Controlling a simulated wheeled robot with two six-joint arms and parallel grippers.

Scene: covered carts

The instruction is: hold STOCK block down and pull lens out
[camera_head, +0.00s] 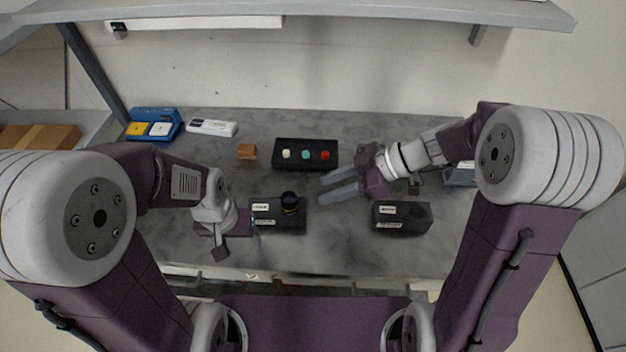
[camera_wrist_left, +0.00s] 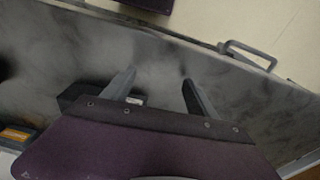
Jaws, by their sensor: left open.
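A black block (camera_head: 265,225) with two white labels stands at the front middle of the bench in the head view. A dark round lens (camera_head: 290,200) sits upright at its right part. A second black block (camera_head: 418,227), also with two white labels, stands to the right and shows a dark round spot on top. The label words are too small to read. My left gripper (camera_head: 238,238) is open and empty, just left of the first block. It also shows open in the left wrist view (camera_wrist_left: 158,80). My right gripper (camera_head: 322,190) is open and empty, right of the lens.
A black tray (camera_head: 306,162) with white, teal and red round pieces lies behind the lens block. The bench's front edge is close to my left gripper.

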